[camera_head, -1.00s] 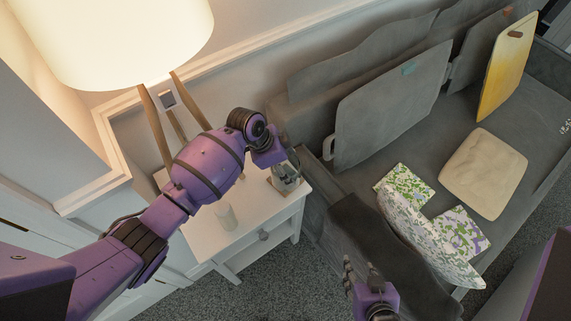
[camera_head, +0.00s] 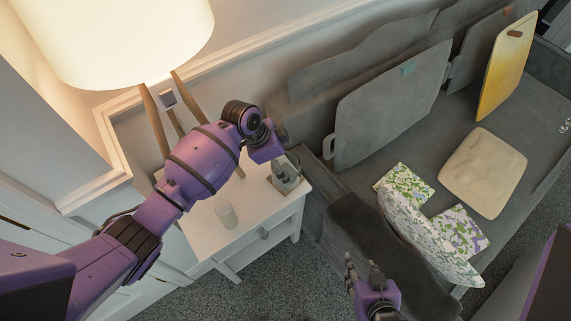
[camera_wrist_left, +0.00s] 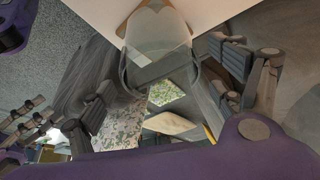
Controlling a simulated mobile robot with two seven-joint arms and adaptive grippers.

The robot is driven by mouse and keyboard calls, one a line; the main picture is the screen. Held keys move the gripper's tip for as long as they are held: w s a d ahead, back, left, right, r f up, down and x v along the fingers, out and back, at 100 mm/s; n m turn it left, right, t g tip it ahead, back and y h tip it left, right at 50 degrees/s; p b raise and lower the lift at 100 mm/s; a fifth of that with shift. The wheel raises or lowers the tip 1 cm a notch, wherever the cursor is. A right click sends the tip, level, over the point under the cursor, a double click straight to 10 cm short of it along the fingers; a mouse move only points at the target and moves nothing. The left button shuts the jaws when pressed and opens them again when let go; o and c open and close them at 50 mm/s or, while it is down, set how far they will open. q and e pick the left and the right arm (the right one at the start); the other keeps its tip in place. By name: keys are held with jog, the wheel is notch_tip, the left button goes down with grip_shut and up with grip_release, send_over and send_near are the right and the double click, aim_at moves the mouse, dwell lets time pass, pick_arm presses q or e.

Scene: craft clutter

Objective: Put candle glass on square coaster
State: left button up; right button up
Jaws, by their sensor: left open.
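A clear glass (camera_wrist_left: 158,45), apparently the candle glass, fills the upper middle of the left wrist view, between the two spread fingers of my left gripper (camera_wrist_left: 168,95). In the head view my left gripper (camera_head: 286,178) is at the right back corner of the white side table, open around or beside the glass; contact cannot be told. A small pale cylinder (camera_head: 226,214) stands on the table nearer the front. My right gripper (camera_head: 362,272) is open and empty, low beside the sofa.
The white side table (camera_head: 258,208) has a bare strip at its front. A lit lamp (camera_head: 125,40) stands behind my left arm. The grey sofa (camera_head: 410,145) with cushions and a patterned pillow (camera_head: 425,235) lies to the right.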

pick_arm(q)
jog(key=shift+v, duration=2.7)
pick_arm(e)
jog(key=shift+s+a, duration=0.25)
jog(key=shift+s, duration=0.05)
